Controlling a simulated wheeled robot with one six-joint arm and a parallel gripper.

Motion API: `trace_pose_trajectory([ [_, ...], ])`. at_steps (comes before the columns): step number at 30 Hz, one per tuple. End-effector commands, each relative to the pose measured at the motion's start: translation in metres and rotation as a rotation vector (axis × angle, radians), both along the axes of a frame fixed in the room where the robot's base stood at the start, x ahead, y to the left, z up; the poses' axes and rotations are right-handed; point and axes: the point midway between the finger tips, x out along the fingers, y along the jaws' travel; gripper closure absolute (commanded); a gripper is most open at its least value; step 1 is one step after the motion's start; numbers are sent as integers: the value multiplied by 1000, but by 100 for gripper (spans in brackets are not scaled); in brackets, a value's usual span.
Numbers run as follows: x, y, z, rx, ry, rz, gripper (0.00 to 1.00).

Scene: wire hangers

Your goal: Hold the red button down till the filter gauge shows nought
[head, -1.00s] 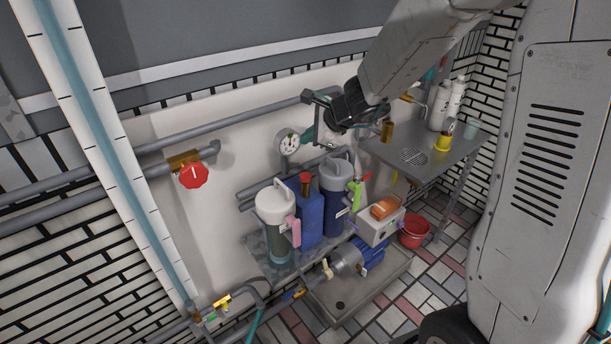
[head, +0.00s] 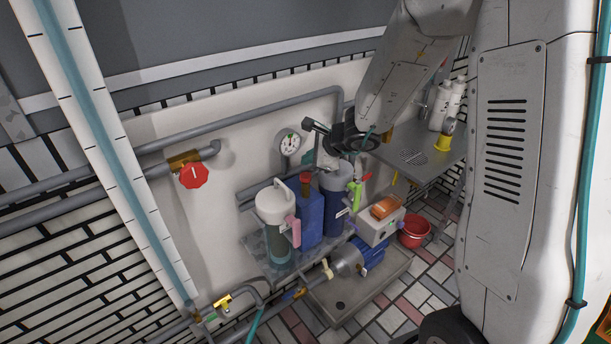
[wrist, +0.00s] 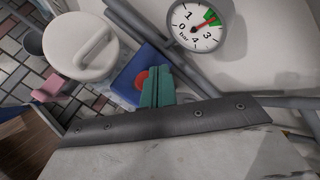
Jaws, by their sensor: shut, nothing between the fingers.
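The red button (head: 305,178) tops a blue box (head: 309,220) between two filter housings. In the wrist view the red button (wrist: 141,79) sits just left of my gripper's teal fingers (wrist: 156,88), which partly overlap its edge. The fingers are shut and empty. In the head view my gripper (head: 315,158) is above and slightly right of the button; I cannot tell whether it touches. The round white gauge (head: 289,142) is on the wall behind. In the wrist view the gauge (wrist: 195,27) is marked in bar, and its needle appears to point between 2 and 3, near the coloured band.
A white-lidded filter (head: 275,207) stands left of the box and a blue filter (head: 336,205) right of it, close by. Grey pipes (head: 240,118) run along the wall behind. A red valve wheel (head: 193,175) is at left. A metal counter (head: 415,158) stands at right.

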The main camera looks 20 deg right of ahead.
Motion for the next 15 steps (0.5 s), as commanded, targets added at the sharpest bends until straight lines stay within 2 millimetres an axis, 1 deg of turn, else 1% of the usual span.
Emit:
trace_pose_trajectory([
  [1,0,0,-7,1,4,0,100],
  [6,0,0,-19,0,2,-1,100],
  [15,0,0,-23,-1,-1,0,100],
])
